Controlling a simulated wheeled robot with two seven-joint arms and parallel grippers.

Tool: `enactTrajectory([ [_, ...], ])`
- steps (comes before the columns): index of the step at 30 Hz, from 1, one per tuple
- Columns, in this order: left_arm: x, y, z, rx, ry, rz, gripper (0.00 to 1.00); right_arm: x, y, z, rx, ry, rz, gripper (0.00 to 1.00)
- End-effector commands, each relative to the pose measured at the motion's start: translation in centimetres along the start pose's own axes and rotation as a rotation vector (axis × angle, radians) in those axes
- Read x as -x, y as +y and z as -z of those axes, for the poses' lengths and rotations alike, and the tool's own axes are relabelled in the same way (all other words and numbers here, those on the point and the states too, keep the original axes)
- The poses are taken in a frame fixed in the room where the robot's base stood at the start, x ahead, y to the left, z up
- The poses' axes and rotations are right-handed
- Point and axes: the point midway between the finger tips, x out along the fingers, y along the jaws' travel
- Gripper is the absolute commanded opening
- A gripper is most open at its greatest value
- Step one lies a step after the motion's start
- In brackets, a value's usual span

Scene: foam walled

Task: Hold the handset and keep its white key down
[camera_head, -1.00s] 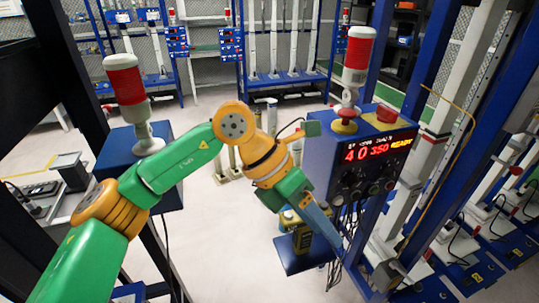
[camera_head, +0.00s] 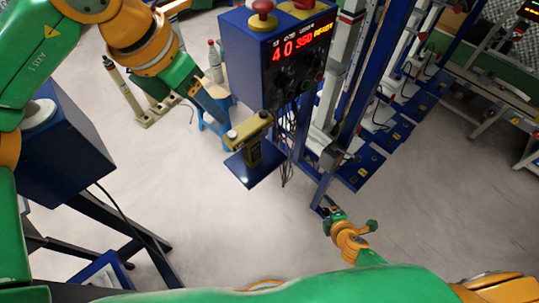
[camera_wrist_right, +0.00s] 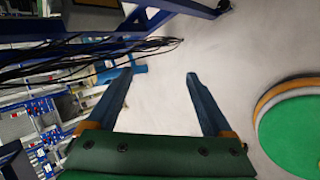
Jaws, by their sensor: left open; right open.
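The handset (camera_head: 252,152), yellow and dark, stands upright on a small blue shelf (camera_head: 250,178) below the control box. My left gripper (camera_head: 214,108) is open and empty. Its blue fingers are at the upper left of the handset in the picture; whether they touch it, I cannot tell. My right gripper (camera_head: 326,213) is low, to the right of the handset and apart from it. In the right wrist view it (camera_wrist_right: 160,85) is open, with bare floor between its blue fingers.
The blue control box (camera_head: 285,60) has a lit red and yellow display and a red button (camera_head: 262,10). Dark cables (camera_head: 288,150) hang beside the handset. A blue stool (camera_head: 215,115) stands behind. A blue post rises at right. The floor in front is clear.

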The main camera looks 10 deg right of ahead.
Motion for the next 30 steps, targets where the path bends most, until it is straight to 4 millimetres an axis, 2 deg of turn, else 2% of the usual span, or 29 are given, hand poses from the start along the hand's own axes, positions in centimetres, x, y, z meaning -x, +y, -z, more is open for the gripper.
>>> enactTrajectory([
  [1,0.0,0.0,0.0,0.000,0.000,0.000,0.50,0.2,4.1,0.5,0.185,0.016,-0.107,0.85],
  [3,0.0,0.0,0.0,0.000,0.000,0.000,0.50,1.4,9.7,2.0,0.468,0.021,-0.270,0.85],
  [5,0.0,0.0,0.0,0.000,0.000,0.001,0.50,3.1,14.1,3.5,0.708,0.004,-0.417,0.85],
  [6,0.0,0.0,0.0,0.000,0.000,0.001,0.50,4.6,16.6,4.8,0.858,-0.014,-0.516,0.85],
  [9,0.0,0.0,0.0,0.000,0.000,0.001,0.50,8.8,21.1,8.7,1.188,-0.071,-0.753,0.85],
  [13,0.0,0.0,0.0,0.000,0.000,0.001,0.50,13.6,22.6,13.4,1.471,-0.121,-0.983,0.85],
  [15,0.0,0.0,0.0,0.000,0.000,0.001,0.50,15.3,22.6,14.9,1.554,-0.138,-1.059,0.85],
  [18,0.0,0.0,0.0,0.000,0.000,0.001,0.50,16.4,22.7,16.2,1.611,-0.153,-1.115,0.85],
  [30,0.0,0.0,0.0,0.000,0.000,0.001,0.50,13.1,26.6,20.1,1.620,-0.156,-1.124,0.85],
])
